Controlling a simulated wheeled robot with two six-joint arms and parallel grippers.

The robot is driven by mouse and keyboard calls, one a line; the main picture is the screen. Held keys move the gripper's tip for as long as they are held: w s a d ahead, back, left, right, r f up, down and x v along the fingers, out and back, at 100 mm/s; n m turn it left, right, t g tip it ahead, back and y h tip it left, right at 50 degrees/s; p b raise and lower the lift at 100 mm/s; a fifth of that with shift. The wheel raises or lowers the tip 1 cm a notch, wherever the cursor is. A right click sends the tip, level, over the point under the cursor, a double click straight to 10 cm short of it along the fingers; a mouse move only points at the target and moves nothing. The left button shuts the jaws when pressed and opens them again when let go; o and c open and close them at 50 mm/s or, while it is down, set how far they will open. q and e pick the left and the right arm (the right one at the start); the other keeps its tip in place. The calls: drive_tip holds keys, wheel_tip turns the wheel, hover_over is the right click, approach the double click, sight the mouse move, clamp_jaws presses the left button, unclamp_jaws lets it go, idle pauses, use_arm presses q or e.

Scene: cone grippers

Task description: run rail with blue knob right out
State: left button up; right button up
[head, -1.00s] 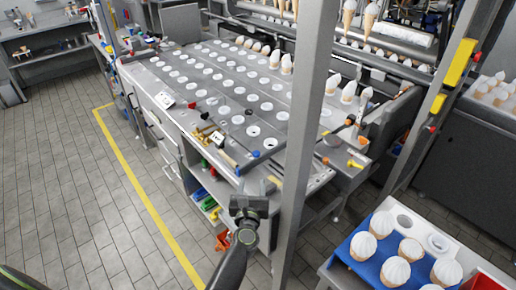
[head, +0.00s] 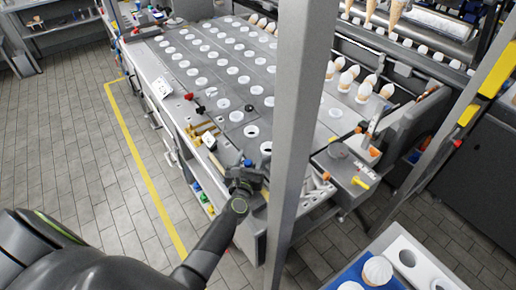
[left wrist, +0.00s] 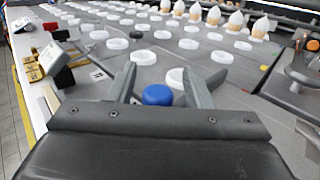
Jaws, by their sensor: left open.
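The blue knob (left wrist: 158,95) shows in the left wrist view between the two fingers of my left gripper (left wrist: 160,82). The fingers stand apart on either side of it, with gaps, and do not appear to press on it. In the head view the knob (head: 247,162) is a small blue spot at the front corner of the machine's table, right at my left gripper (head: 250,172). The rail under the knob is mostly hidden by the gripper. My right gripper is not in view.
The grey machine table (head: 215,105) carries rows of white round holders (head: 251,131). A grey post (head: 295,140) stands close to the right of my left gripper. A blue tray with cones (head: 377,270) is at the lower right. Tiled floor lies free at left.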

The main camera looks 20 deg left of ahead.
use_arm(q)
drive_tip(key=shift+w+a, duration=0.1)
drive_tip(key=shift+w, duration=0.1)
drive_tip(key=shift+s+r, duration=0.15)
drive_tip(key=shift+s, duration=0.05)
drive_tip(key=shift+c, duration=0.5)
clamp_jaws()
drive_tip(key=shift+s+d+b, duration=0.15)
drive_tip(key=shift+s+d, duration=0.15)
drive_tip(key=shift+d, duration=0.2)
drive_tip(key=shift+s+d+b, duration=0.15)
drive_tip(key=shift+s+d, duration=0.1)
drive_tip(key=shift+d, duration=0.2)
drive_tip(key=shift+s+d, duration=0.1)
drive_tip(key=shift+d, duration=0.2)
drive_tip(key=shift+o, duration=0.5)
unclamp_jaws()
drive_tip(key=shift+a, duration=0.15)
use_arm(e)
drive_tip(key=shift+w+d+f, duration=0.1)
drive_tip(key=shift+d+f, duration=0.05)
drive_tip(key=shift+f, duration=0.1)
